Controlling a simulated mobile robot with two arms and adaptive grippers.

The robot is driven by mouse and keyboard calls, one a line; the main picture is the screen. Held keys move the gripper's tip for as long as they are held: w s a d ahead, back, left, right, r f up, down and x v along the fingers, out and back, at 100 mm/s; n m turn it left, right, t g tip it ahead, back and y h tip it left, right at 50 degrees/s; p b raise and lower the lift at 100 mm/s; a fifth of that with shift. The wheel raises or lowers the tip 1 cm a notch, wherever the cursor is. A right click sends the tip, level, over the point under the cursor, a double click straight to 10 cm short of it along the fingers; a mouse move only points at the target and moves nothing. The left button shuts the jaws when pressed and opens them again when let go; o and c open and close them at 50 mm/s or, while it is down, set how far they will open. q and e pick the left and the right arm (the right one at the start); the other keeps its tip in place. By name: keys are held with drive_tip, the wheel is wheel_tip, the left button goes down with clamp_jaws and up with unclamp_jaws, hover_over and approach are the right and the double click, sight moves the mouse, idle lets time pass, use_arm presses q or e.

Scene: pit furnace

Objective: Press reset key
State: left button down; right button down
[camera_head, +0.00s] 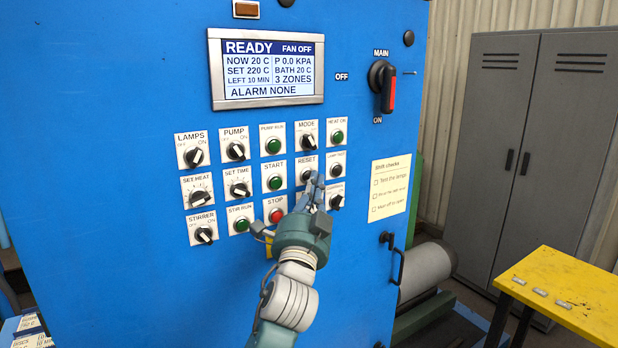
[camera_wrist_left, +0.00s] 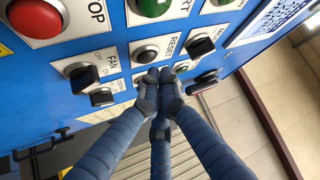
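The reset key (camera_head: 306,174) is a dark round button under the RESET label on the blue panel. It also shows in the left wrist view (camera_wrist_left: 147,53), just beyond my fingertips. My left gripper (camera_head: 314,180) is in front of the panel, its fingertips overlapping the lower right of the reset key's plate. In the left wrist view its fingers (camera_wrist_left: 158,78) meet at the tips with nothing between them. I cannot tell whether they touch the panel. My gripper and arm hide part of the controls below the reset key. My right gripper is not in view.
Beside the reset key are the green START button (camera_head: 274,183) and a LAMP TEST button (camera_head: 336,170). The red STOP button (camera_head: 276,215) is below left. The display (camera_head: 268,70) reads READY and ALARM NONE. A yellow table (camera_head: 570,290) stands at right.

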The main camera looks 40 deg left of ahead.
use_arm(q)
drive_tip(key=shift+d, duration=0.1)
drive_tip(key=shift+s+d, duration=0.3)
drive_tip(key=shift+d, duration=0.45)
drive_tip(key=shift+s+d, duration=0.35)
drive_tip(key=shift+d, duration=0.4)
drive_tip(key=shift+s+d, duration=0.3)
drive_tip(key=shift+d, duration=0.45)
